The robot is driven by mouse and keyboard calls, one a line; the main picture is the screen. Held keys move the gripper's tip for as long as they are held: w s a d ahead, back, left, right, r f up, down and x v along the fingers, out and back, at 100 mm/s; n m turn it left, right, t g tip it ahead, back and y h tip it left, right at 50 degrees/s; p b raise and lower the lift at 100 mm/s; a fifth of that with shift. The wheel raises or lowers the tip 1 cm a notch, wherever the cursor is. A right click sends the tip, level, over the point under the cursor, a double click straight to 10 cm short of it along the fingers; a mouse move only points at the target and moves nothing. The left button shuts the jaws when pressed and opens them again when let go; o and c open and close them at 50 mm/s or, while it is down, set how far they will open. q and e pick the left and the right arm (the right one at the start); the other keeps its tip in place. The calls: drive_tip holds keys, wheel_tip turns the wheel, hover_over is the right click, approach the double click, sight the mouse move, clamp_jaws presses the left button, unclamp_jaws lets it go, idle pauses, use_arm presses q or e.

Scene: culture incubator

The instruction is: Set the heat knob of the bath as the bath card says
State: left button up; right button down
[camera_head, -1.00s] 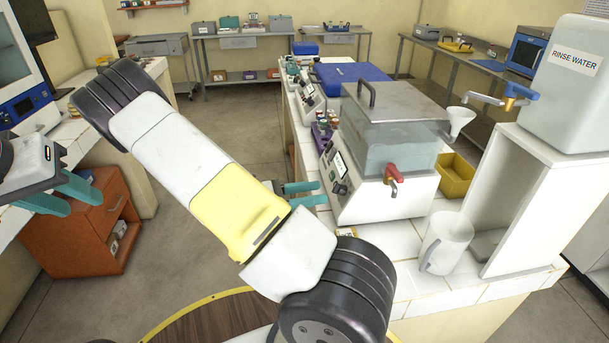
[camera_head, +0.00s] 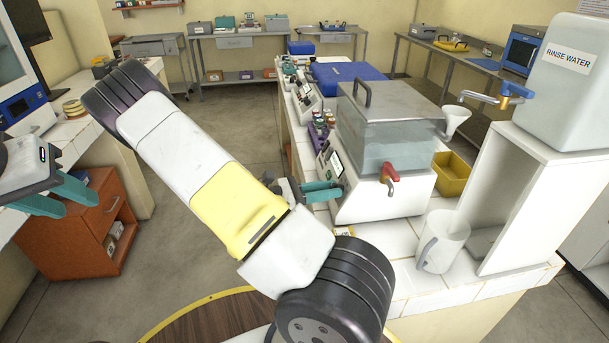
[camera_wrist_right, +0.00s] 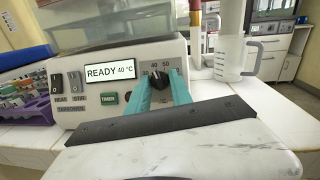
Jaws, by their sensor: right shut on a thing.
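The bath (camera_head: 385,150) is a clear-walled tank with a metal lid on a white base, on the tiled counter. My left gripper (camera_head: 60,196) is open and empty at the far left. I cannot make out a bath card.
A white jug (camera_head: 443,243) stands right of the bath, beside the white stand under the rinse water tank (camera_head: 568,90). A red tap (camera_head: 390,174) sticks out of the bath. A yellow bin (camera_head: 452,174) lies behind. A purple rack (camera_wrist_right: 28,117) stands left of the panel.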

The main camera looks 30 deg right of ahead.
drive_tip(key=shift+m+g, duration=0.3)
drive_tip(key=shift+m, duration=0.2)
drive_tip(key=shift+w+d+m+g+y, duration=0.1)
drive_tip(key=shift+m+g+y, duration=0.4)
drive_tip(key=shift+m, duration=1)
drive_tip(key=shift+w+a+m+g+y, duration=0.15)
drive_tip(key=shift+m+g, duration=0.6)
drive_tip(key=shift+m, duration=0.75)
drive_tip(key=shift+w+d+m+g+y, duration=0.15)
drive_tip(key=shift+m+g+y, duration=0.35)
drive_tip(key=shift+m, duration=1)
drive_tip(key=shift+m+g, duration=0.3)
drive_tip(key=shift+g, duration=0.05)
drive_tip(key=c, duration=1.2)
unclamp_jaws()
drive_tip(key=shift+s, duration=0.1)
drive_tip(key=shift+o, duration=0.2)
drive_tip(key=v, duration=0.7)
drive_tip(key=shift+a, duration=0.35)
